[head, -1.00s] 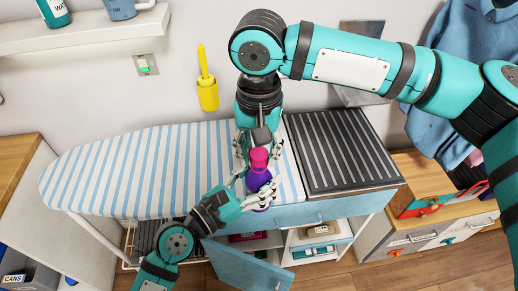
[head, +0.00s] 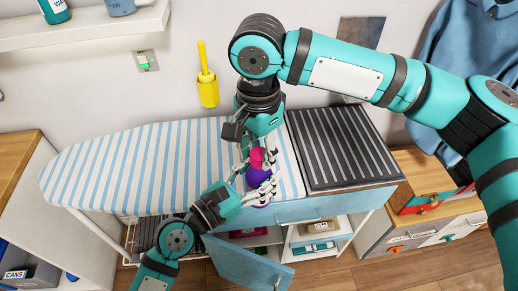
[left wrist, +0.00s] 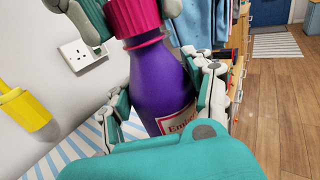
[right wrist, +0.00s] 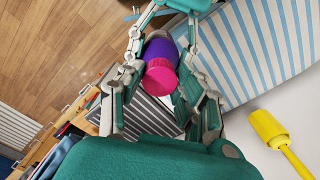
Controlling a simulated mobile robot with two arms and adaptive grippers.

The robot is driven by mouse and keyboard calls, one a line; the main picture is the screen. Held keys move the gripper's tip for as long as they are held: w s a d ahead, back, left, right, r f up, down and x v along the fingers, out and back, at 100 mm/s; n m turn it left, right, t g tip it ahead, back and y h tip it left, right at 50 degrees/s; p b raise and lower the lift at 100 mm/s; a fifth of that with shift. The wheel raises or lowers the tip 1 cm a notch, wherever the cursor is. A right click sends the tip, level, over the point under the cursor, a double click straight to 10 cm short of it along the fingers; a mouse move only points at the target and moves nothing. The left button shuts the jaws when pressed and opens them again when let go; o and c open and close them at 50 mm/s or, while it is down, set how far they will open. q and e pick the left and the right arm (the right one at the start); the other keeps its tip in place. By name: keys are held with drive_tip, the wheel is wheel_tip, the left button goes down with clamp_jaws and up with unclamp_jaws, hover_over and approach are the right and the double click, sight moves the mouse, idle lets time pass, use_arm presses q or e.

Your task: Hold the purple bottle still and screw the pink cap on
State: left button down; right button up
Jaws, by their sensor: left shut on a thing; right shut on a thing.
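The purple bottle (head: 257,175) stands upright near the front edge of the ironing board. Its body and label show in the left wrist view (left wrist: 158,85). My left gripper (head: 260,188) is shut around the bottle's body. The pink cap (head: 256,159) sits on top of the bottle, in line with it; it also shows in the left wrist view (left wrist: 132,15) and the right wrist view (right wrist: 160,80). A pink collar rings the neck below it. My right gripper (head: 258,153) comes from above and is shut on the cap. I cannot tell how tight the cap is.
The striped ironing board (head: 130,165) is clear to the left. A dark ribbed mat (head: 345,150) lies to the right. A yellow holder (head: 208,92) hangs on the wall behind. A blue cabinet door (head: 245,262) stands open below the board.

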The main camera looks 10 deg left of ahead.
drive_tip(key=m, duration=0.5)
drive_tip(key=shift+a, duration=0.1)
drive_tip(key=shift+a+f+m, duration=0.1)
drive_tip(key=shift+a+m, duration=0.05)
drive_tip(key=shift+m, duration=0.95)
drive_tip(key=shift+w+m, duration=0.2)
drive_tip(key=shift+m, duration=1)
drive_tip(key=shift+d, duration=0.2)
drive_tip(key=o, duration=0.7)
drive_tip(key=shift+c, duration=0.6)
